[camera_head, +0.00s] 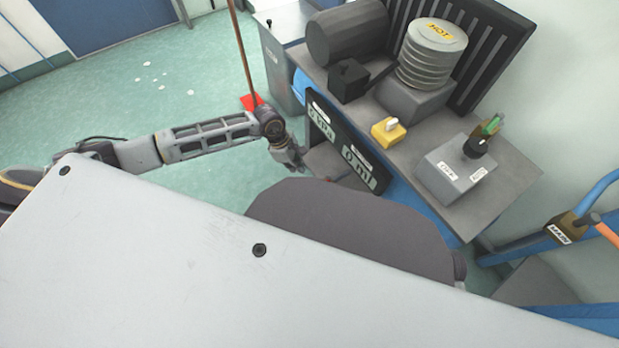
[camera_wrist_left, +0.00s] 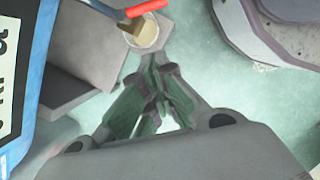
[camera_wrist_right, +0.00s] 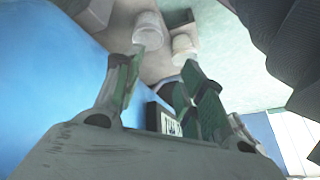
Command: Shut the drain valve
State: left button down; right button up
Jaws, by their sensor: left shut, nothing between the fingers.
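A brass-coloured valve block (camera_head: 565,229) with a small white label sits by a blue pipe at the right edge of the head view. An orange lever (camera_head: 606,233) is beside it, cut off by the frame edge. My left gripper (camera_head: 289,155) is well to the left of it, near the dark display panel, shut and empty. In the left wrist view, beyond the shut fingers (camera_wrist_left: 160,75), is an orange-red lever (camera_wrist_left: 147,8) on a blue part above a pale round cup (camera_wrist_left: 142,35). My right gripper (camera_wrist_right: 155,75) is open and empty, and hidden in the head view.
The display panel (camera_head: 343,146) stands at the bench's front edge. The grey bench (camera_head: 510,175) holds a labelled switch box (camera_head: 453,178), a yellow switch box (camera_head: 388,132) and a ribbed "HOT" cylinder (camera_head: 432,55). A large pale panel (camera_head: 150,270) covers the foreground. Green floor is open at left.

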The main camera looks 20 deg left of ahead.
aim_at(327, 188)
pick_arm(q)
jog(key=d+f+b, duration=0.5)
jog(key=d+f, duration=0.2)
jog(key=f, duration=0.3)
jog(key=shift+w, duration=0.35)
pick_arm(e)
notch_tip(327, 188, down, 8)
jog(key=a+t+y, duration=0.1)
jog(key=shift+w+a+m, duration=0.25)
jog(key=shift+a+m, duration=0.05)
